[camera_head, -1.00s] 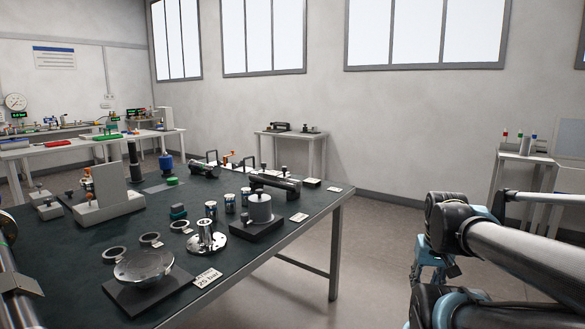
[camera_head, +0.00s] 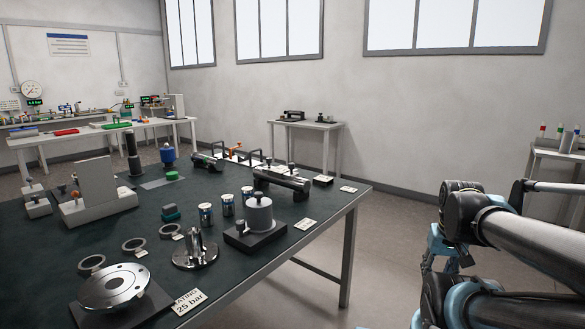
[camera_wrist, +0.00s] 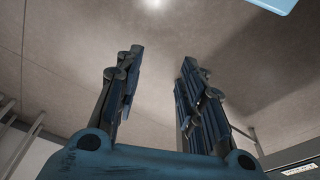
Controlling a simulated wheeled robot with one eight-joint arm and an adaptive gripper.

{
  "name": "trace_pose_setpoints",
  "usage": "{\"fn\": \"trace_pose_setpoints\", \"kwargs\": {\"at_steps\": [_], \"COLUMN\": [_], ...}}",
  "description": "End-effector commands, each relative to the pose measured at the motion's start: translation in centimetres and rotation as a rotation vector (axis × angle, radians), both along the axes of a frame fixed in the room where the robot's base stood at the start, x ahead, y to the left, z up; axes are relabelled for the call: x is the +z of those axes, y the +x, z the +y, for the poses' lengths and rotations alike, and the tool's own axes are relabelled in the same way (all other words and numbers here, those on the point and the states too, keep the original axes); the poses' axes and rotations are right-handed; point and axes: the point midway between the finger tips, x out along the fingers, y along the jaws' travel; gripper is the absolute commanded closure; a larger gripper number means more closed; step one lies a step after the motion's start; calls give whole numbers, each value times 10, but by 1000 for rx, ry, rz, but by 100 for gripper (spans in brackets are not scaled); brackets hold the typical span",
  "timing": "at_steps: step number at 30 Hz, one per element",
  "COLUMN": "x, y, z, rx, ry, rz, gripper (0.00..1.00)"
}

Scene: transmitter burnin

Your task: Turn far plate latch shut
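My gripper (camera_head: 446,248) hangs at the right of the head view, beyond the right edge of the dark green workbench (camera_head: 262,262) and apart from everything on it. In the wrist view my gripper (camera_wrist: 161,60) shows two blue-grey fingers spread apart with nothing between them, and bare floor beyond. I cannot tell which item is the far plate latch. Small fixtures with dark handles and an orange part (camera_head: 235,151) stand at the bench's far edge. A small far table (camera_head: 305,125) carries two dark devices, too small to make out.
The bench holds a shiny flanged disc (camera_head: 114,287), a metal hub (camera_head: 195,250), a grey cylinder on a black block (camera_head: 258,217) and a dark horizontal cylinder (camera_head: 282,182). Another side table (camera_head: 562,153) stands at right. Floor between bench and wall is clear.

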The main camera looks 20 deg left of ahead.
Motion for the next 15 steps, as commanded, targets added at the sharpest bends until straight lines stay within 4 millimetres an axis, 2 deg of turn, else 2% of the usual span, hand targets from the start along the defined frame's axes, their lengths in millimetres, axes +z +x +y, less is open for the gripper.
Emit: {"fn": "trace_pose_setpoints", "kwargs": {"at_steps": [2, 5, 8, 15], "x": [5, 9, 15, 41], "y": [-6, 2, 21, 90], "z": [-1, -3, -6, -5], "rx": [12, 66, 172, 545], "ry": [-8, -44, -117, -379], "rz": [-13, -26, -45, -118], "gripper": [57, 57, 57, 57]}}
